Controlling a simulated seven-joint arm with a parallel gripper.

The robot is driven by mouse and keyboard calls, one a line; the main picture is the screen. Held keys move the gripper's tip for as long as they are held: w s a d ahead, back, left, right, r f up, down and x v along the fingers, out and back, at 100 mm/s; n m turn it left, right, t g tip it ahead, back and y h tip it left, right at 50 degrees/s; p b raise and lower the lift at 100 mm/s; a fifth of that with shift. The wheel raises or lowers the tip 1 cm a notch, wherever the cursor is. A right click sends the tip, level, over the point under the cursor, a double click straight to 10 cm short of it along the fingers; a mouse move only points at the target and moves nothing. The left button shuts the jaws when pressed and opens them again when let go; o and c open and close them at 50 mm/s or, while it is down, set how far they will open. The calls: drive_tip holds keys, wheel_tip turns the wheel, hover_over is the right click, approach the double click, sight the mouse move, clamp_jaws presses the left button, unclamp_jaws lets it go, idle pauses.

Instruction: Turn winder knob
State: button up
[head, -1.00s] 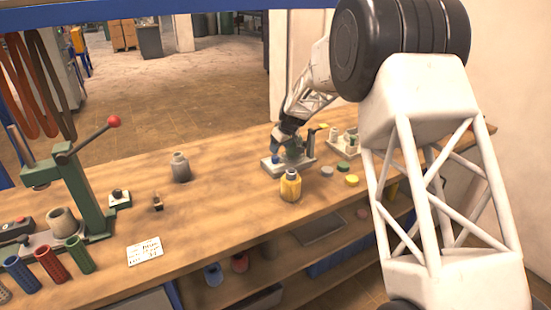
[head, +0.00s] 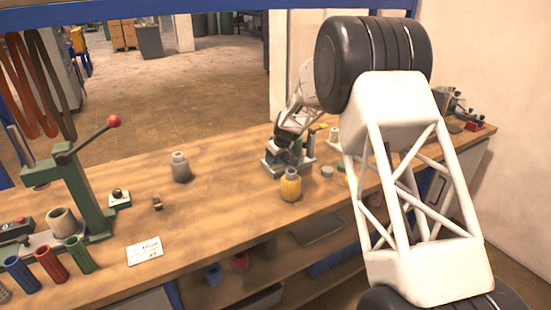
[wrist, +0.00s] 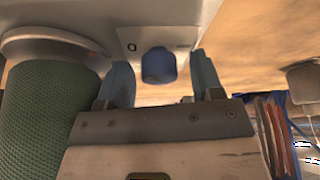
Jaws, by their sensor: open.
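The winder's pale base (head: 270,169) stands on the bench near the middle of the head view, partly covered by my gripper (head: 284,154). In the wrist view its light plate (wrist: 185,22) carries a small blue knob (wrist: 158,66). A knurled green cylinder (wrist: 40,120) with a grey flange fills the left side. My gripper (wrist: 160,82) is open, with one finger on each side of the knob. Gaps show between the knob and both fingers, so it is not gripped. Whether the fingertips reach as far as the knob is hard to tell.
A grey bottle (head: 180,168) stands to the left, with a white card (head: 145,251) nearer. A green press (head: 88,190) and coloured tubes occupy the left end. The bench between is mostly clear.

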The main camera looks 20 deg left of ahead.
drive_tip(key=c, duration=0.9)
